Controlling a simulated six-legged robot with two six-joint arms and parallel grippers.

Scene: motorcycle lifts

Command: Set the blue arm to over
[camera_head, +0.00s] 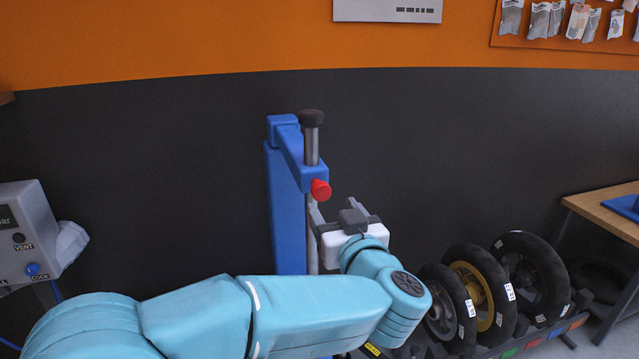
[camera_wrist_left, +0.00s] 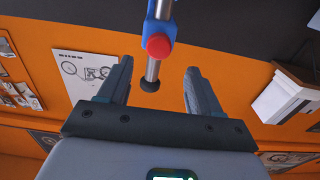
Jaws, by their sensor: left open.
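The blue arm (camera_head: 291,146) juts from the top of an upright blue post (camera_head: 288,215). A red knob (camera_head: 320,189) sits at its near end, and a grey rod with a black cap (camera_head: 311,119) stands upright through it. My left gripper (camera_head: 318,215) is just below the red knob, its fingers partly hidden by its own body. In the left wrist view, the open fingers of my gripper (camera_wrist_left: 158,78) stand either side of the rod, whose black cap (camera_wrist_left: 150,86) shows in the gap; whether they touch it cannot be told. The red knob (camera_wrist_left: 158,45) shows above the gap. My right gripper is out of view.
A grey control box (camera_head: 30,235) stands at the left. Several tyred wheels (camera_head: 535,275) stand in a rack at the lower right, beside a wooden bench (camera_head: 605,215). The dark wall behind the post is bare.

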